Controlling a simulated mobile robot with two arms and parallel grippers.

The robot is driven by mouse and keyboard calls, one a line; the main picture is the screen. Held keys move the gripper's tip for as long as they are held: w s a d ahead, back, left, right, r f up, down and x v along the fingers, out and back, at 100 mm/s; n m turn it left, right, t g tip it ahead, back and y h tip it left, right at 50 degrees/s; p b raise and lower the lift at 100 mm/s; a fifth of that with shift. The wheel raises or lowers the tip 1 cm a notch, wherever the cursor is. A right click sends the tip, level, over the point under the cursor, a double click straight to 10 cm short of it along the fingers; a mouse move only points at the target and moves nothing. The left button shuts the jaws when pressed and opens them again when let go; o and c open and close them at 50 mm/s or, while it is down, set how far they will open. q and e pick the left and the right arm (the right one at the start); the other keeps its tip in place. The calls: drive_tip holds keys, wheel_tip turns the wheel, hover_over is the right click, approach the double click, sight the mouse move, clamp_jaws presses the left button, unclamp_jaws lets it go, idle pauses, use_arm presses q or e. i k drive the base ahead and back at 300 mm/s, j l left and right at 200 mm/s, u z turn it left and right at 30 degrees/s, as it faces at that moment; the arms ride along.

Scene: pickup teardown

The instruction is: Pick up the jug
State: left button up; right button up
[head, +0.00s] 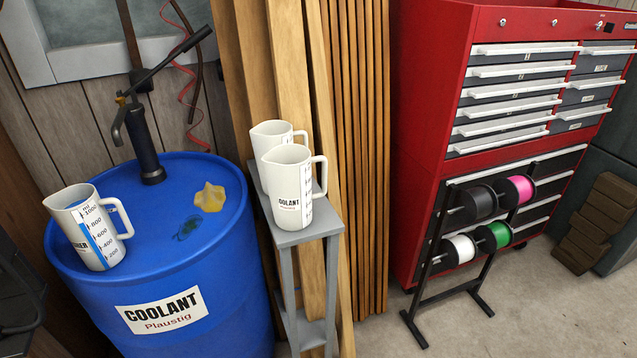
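Three white jugs with handles are in the head view. One jug (90,228) stands on the left of the blue drum's top, with a blue measuring scale and its handle to the right. A second jug (291,190), marked as coolant, stands at the front of a narrow grey stand (300,237). A third jug (270,135) stands close behind it and is partly hidden by it. The frame does not show whether those two touch. Neither of my grippers is in view.
The blue coolant drum (190,310) carries a hand pump (146,150) and a yellowish cloth or stain (210,197). Wooden planks (355,120) lean behind the stand. A red tool cabinet (425,130) and a spool rack (420,300) stand right. Some floor (530,310) is clear.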

sight(78, 210)
drive_tip(key=j+z, duration=0.25)
drive_tip(key=j, duration=0.25)
drive_tip(key=k+j+z, duration=0.2)
drive_tip(key=j, duration=0.25)
drive_tip(key=j+z, duration=0.25)
drive_tip(key=j, duration=0.25)
drive_tip(key=k+j, duration=0.1)
drive_tip(key=j, duration=0.5)
drive_tip(key=k, duration=0.05)
